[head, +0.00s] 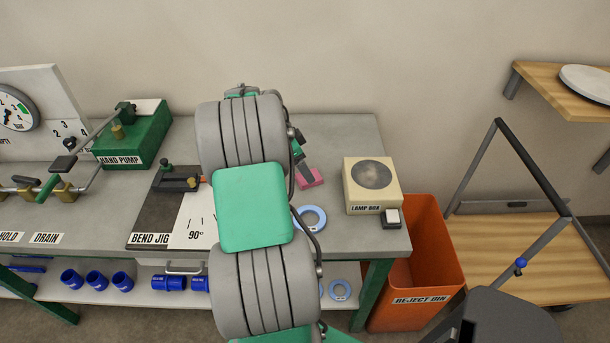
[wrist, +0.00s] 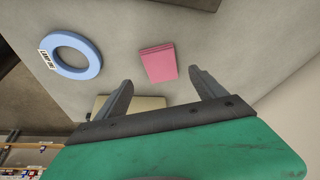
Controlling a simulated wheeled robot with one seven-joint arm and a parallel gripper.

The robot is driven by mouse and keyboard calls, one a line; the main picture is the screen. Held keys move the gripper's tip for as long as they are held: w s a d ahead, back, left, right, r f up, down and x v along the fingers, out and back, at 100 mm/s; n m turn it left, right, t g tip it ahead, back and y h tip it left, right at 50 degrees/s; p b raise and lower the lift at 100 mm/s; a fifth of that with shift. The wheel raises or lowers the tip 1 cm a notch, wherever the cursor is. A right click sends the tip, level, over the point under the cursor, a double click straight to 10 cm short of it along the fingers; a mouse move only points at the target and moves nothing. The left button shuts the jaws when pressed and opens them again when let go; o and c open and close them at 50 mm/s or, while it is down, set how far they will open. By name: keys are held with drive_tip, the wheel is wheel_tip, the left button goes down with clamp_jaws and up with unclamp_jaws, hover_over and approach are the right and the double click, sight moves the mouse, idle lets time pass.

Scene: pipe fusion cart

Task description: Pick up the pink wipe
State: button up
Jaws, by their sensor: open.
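The pink wipe (head: 309,179) lies on the grey bench top, partly hidden by my arm in the head view. In the wrist view the pink wipe (wrist: 158,63) is a flat, folded rectangle just beyond my fingertips, between the lines of the two fingers. My gripper (wrist: 158,82) is open and empty, its fingers apart and pointing toward the wipe. In the head view my gripper (head: 302,163) is mostly hidden behind my arm, close to the wipe. I cannot tell the exact height of the fingertips above the bench.
A blue ring (head: 310,217) lies on the bench in front of the wipe. The cream lamp box (head: 372,187) stands to the right, with a small dark block with a white top (head: 391,218) beside it. The bend jig (head: 152,225) is left; the orange reject bin (head: 420,262) stands right of the bench.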

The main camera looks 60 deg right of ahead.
drive_tip(key=p+x, duration=0.1)
drive_tip(key=x, duration=0.3)
drive_tip(key=shift+w+f, duration=0.1)
drive_tip(key=shift+f, duration=0.3)
drive_tip(key=c, duration=1.5)
drive_tip(key=shift+c, duration=0.2)
drive_tip(key=shift+r, duration=0.1)
drive_tip(key=shift+r, duration=0.25)
wheel_tip(320, 180, up, 3)
drive_tip(key=shift+a+f+b, duration=0.1)
drive_tip(key=shift+f+b, duration=0.05)
drive_tip(key=shift+b, duration=0.6)
drive_tip(key=s+a+r+b, duration=0.3)
drive_tip(key=s+a+r, duration=0.3)
drive_tip(key=a+r, duration=0.3)
drive_tip(key=a, duration=0.3)
drive_tip(key=shift+s+r, duration=0.3)
